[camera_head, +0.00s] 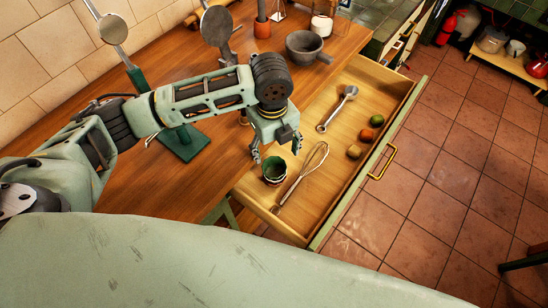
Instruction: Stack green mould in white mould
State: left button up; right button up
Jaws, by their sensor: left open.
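The green mould (274,168) is a small dark green cup in the near left corner of the open drawer. A pale band (273,183) shows just below it and looks like the white mould, with the green one sitting in it; how deep it sits I cannot tell. My left gripper (276,151) is open and empty, just above the moulds, with its fingers pointing down and apart from each other. My right gripper is not in view.
The drawer (335,205) also holds a whisk (304,174) close beside the moulds, a ladle (338,108) and several small round fruits (366,134). A grey mortar (306,47) and a green stand (184,144) are on the wooden counter (140,185).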

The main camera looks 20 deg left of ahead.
pick_arm(q)
notch_tip(320, 180, up, 4)
jog(key=shift+f, duration=0.1)
dwell(0.6)
